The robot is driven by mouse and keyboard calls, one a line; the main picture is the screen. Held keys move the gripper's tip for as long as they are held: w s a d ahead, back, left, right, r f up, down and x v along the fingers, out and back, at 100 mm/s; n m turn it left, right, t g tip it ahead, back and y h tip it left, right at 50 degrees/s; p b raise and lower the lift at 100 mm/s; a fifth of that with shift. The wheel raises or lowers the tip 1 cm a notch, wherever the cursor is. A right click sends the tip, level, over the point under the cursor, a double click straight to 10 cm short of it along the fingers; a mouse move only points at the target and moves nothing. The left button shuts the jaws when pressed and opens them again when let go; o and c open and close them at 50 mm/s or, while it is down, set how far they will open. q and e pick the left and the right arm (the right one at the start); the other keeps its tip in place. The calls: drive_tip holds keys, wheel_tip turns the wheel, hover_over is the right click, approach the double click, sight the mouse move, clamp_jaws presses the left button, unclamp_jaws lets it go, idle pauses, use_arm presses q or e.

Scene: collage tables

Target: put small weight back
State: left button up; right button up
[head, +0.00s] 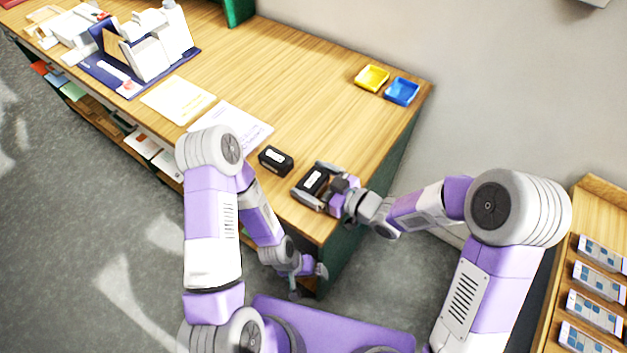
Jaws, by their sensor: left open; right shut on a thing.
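My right gripper (311,188) is over the wooden table near its front right corner. It is shut on a small black block with a white label (316,180), which looks like the small weight. A second black block with a white label (276,161) stands on the table just left of the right gripper, apart from it. My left gripper (308,280) is open and empty, low beside the table's front end. Whether the held block touches the table is hard to tell.
A yellow tray (372,78) and a blue tray (402,91) sit at the far right corner. White sheets (232,126) lie left of the blocks. A white model on a blue mat (124,90) stands further left. The table middle (290,85) is clear.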

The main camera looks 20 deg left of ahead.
drive_tip(key=shift+r, duration=0.15)
drive_tip(key=o, duration=1.1)
drive_tip(key=shift+f, duration=0.2)
drive_tip(key=shift+r, duration=0.15)
drive_tip(key=p+v, duration=0.1)
drive_tip(key=v, duration=1.1)
drive_tip(key=shift+p, duration=0.35)
